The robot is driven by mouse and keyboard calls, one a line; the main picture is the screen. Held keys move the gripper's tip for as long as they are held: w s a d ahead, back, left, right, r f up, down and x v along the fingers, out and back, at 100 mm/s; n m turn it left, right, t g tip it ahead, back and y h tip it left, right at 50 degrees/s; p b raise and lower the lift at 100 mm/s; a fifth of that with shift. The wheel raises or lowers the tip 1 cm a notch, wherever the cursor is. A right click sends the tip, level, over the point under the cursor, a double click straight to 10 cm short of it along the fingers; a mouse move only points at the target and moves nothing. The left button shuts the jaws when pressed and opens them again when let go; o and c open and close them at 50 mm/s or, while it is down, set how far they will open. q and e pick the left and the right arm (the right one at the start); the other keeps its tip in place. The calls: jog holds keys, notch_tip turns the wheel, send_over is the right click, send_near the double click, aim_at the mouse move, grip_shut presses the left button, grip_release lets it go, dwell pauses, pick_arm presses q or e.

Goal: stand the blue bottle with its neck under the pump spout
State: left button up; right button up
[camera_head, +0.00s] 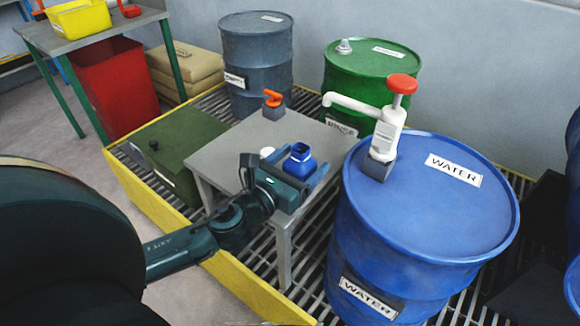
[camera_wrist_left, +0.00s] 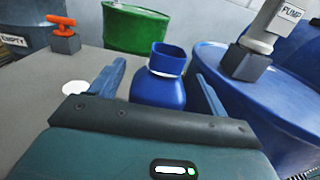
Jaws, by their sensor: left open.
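The blue bottle (camera_head: 300,162) stands upright on the small grey table (camera_head: 228,152), with an open neck and a white band below it. My left gripper (camera_head: 298,172) is open, low over the table. In the left wrist view the bottle (camera_wrist_left: 160,88) shows between the two blue fingers of this gripper (camera_wrist_left: 160,72); whether they touch it I cannot tell. The white pump (camera_head: 388,128) with a red knob stands on the blue water drum (camera_head: 430,220). My right gripper is not in view.
A white disc (camera_head: 266,152) lies left of the bottle. An orange-handled valve on a grey block (camera_head: 273,106) stands at the table's back. Green (camera_head: 368,72) and grey (camera_head: 256,55) drums stand behind. A green box (camera_head: 160,145) is left of the table.

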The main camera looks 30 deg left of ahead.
pick_arm(q)
jog(key=s+a+b, duration=0.1)
jog(key=s+b, duration=0.1)
jog(key=s, duration=1)
jog(key=shift+a, duration=0.35)
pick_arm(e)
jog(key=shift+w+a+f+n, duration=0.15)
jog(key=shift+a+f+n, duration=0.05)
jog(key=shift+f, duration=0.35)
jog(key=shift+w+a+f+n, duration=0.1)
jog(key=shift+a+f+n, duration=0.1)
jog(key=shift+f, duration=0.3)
pick_arm(q)
jog(key=shift+r, duration=0.1)
